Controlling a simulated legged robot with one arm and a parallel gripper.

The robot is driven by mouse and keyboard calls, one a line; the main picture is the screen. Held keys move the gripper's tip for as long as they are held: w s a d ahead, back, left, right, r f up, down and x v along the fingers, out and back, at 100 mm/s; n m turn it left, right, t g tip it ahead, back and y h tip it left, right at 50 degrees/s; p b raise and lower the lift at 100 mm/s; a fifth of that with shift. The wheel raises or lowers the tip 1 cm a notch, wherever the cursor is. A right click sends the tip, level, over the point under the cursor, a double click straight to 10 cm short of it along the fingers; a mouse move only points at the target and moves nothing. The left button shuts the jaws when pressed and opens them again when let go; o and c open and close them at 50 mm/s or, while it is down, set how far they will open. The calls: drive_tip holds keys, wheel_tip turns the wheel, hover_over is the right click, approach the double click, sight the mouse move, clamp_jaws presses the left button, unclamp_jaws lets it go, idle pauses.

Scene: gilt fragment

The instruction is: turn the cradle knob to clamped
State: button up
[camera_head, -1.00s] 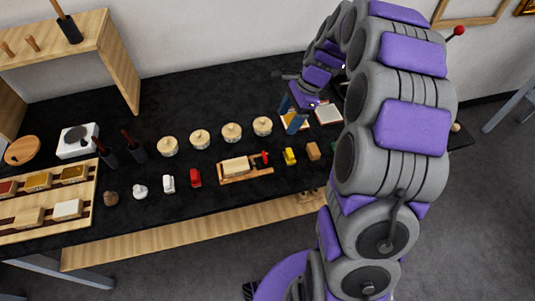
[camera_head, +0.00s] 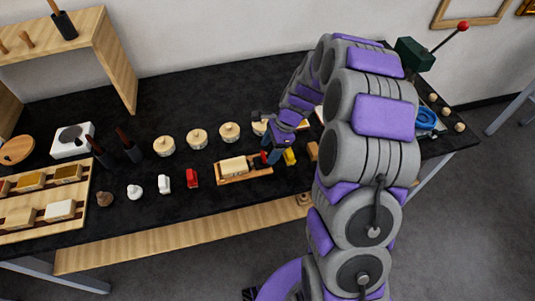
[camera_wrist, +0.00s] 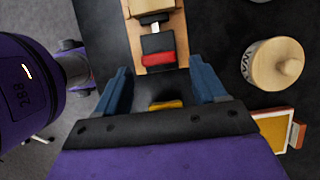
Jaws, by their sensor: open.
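The wooden cradle (camera_head: 232,180) stands on the black table and holds a pale block (camera_head: 234,165). Its red knob (camera_head: 264,157) is at its right end, partly hidden by my gripper (camera_head: 274,153). In the wrist view the cradle (camera_wrist: 178,28) runs away from me at the top. The knob shows there as a red bar (camera_wrist: 158,59) against a black part, lying across the cradle. My gripper (camera_wrist: 161,82) is open, its blue fingers spread either side of the line to the knob. Nothing is between the fingertips. I cannot read any clamp marking.
A yellow toy (camera_head: 290,156) is close to the gripper, with a brown block (camera_head: 312,151) to its right. Several lidded round pots (camera_head: 229,131) stand behind the cradle. A red toy (camera_head: 192,177) is to its left.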

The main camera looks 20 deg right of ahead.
sight(263, 155)
drive_tip(key=shift+a+f, duration=1.1)
drive_tip(key=shift+d, duration=0.55)
drive_tip(key=shift+c, duration=1.1)
drive_tip(key=shift+a, duration=0.2)
drive_tip(key=c, duration=0.8)
drive_tip(key=shift+c, duration=0.2)
